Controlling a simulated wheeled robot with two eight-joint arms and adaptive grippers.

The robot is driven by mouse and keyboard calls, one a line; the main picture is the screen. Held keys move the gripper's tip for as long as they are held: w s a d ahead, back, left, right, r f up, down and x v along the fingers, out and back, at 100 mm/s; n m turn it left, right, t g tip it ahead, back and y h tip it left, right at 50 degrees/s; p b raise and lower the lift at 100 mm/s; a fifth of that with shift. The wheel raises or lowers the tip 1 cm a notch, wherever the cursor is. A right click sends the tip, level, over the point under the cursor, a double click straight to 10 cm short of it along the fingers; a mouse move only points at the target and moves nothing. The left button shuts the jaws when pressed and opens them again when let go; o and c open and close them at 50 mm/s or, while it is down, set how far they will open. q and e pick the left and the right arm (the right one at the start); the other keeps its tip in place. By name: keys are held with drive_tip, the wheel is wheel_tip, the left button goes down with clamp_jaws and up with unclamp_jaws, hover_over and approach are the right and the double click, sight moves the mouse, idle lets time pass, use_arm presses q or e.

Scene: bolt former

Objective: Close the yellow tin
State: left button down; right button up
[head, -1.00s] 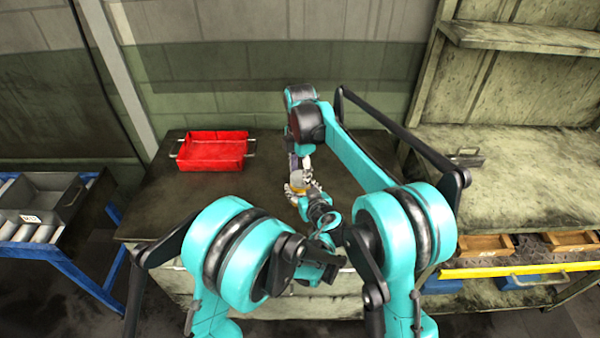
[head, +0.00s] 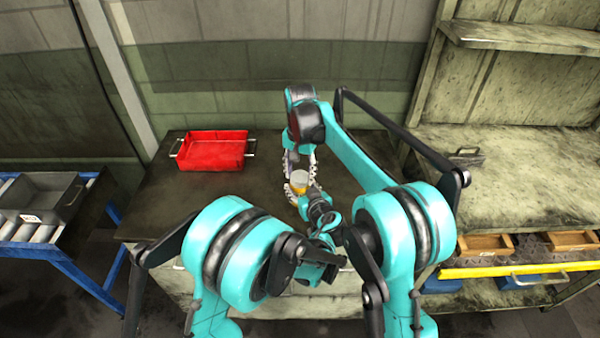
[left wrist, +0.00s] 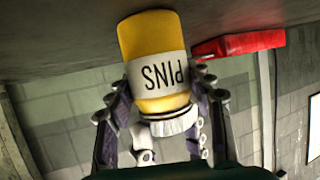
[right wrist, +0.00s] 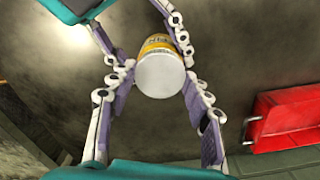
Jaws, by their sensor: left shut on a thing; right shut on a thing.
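The yellow tin (left wrist: 152,45) has a white label reading PINS, upside down in the left wrist view. It also shows in the head view (head: 299,188). A round white lid (right wrist: 161,75) sits against the tin's mouth in line with it; whether it is fully seated I cannot tell. The lid's rim shows in the left wrist view (left wrist: 168,124). My left gripper (left wrist: 160,88) is shut on the tin's body from the side. My right gripper (right wrist: 158,80) comes from above and is shut on the lid. Its fingers partly show in the head view (head: 301,160).
A red tray (head: 212,153) with side handles is on the dark table (head: 170,208), left of the tin. A grey bin (head: 45,195) is on a roller rack at the far left. A workbench (head: 515,175) stands at right. My two arms crowd the middle.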

drive_tip(key=m, duration=0.5)
drive_tip(key=shift+m, duration=0.4)
drive_tip(key=o, duration=1.3)
drive_tip(key=shift+r, duration=2.25)
drive_tip(key=shift+c, duration=0.3)
